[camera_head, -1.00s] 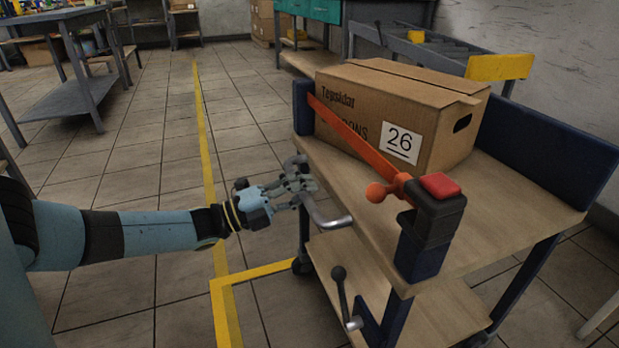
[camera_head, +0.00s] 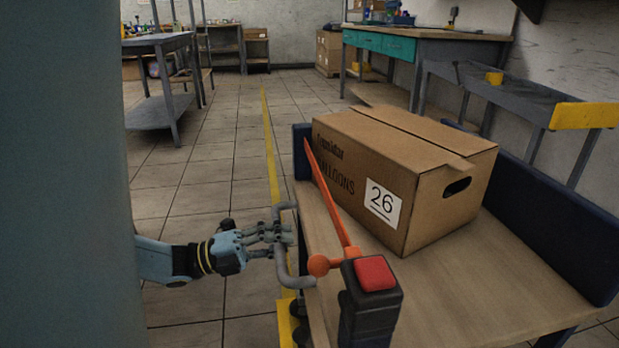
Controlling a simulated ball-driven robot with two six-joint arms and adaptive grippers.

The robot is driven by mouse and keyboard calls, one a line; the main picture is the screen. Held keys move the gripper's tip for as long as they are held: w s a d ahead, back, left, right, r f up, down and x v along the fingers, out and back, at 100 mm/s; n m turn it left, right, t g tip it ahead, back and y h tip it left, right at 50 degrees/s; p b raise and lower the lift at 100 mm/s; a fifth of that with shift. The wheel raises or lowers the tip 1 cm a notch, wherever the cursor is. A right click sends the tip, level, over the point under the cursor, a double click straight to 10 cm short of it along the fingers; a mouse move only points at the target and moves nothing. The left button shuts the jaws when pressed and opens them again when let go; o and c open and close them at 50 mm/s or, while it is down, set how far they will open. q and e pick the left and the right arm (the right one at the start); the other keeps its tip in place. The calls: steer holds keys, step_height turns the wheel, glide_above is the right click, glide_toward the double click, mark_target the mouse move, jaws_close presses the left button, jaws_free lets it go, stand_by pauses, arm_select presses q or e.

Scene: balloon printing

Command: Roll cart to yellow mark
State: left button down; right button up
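The cart (camera_head: 450,290) has a pale wooden top and dark blue end boards, and stands at the right. A cardboard box marked 26 (camera_head: 430,200) sits on it, behind an orange bar with a red-topped black block (camera_head: 372,285) at its near end. My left gripper (camera_head: 282,236) is at the grey bent handle (camera_head: 298,281) on the cart's left side, with its fingers closed around it. A yellow floor line (camera_head: 268,140) runs away along the cart's left side. A wider yellow patch (camera_head: 287,322) shows by the cart's near left edge, partly hidden by the cart. My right gripper is out of view.
A grey workbench (camera_head: 160,42) stands at the far left. A bench with teal drawers (camera_head: 400,44) stands at the back right. A grey rack with a yellow end (camera_head: 584,115) stands close beyond the cart. The tiled floor left of the yellow line is clear.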

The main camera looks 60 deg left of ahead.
arm_select(q)
steer(key=shift+v, duration=0.9)
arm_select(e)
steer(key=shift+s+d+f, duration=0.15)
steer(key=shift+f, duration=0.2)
arm_select(q)
steer(key=shift+s+d+f, duration=0.1)
steer(key=c, duration=1.4)
jaws_free()
steer(key=shift+s+a, duration=0.2)
steer(key=shift+s, duration=0.15)
steer(key=shift+o, duration=1)
steer(key=shift+w, duration=0.2)
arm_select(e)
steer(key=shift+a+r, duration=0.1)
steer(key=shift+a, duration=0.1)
arm_select(q)
steer(key=v, duration=1.2)
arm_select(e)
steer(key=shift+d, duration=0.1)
